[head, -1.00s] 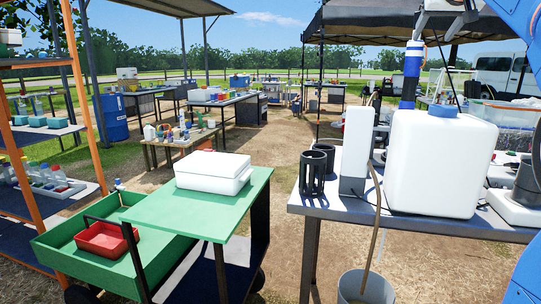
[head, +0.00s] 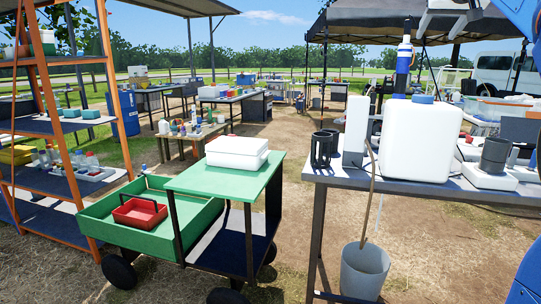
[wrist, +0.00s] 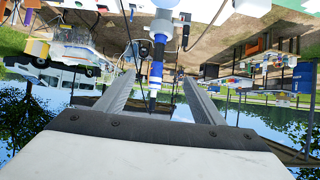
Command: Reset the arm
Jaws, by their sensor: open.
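My gripper (wrist: 160,82) shows in the wrist view with its two grey fingers spread apart and nothing between them that it grips. The wrist picture is upside down. A blue and white cylinder (wrist: 156,72) shows beyond the fingers, in line with the gap. In the head view, the blue and white cylinder (head: 404,57) stands upright behind the white jug (head: 420,140). Blue and pale parts of my arm (head: 515,15) show at the top right of the head view.
A grey-topped table (head: 440,190) stands at right with a black holder (head: 323,150) and a white box (head: 357,125). A grey bucket (head: 364,275) is below. A green cart (head: 225,182) and orange shelf (head: 70,130) stand left. Open ground lies between cart and table.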

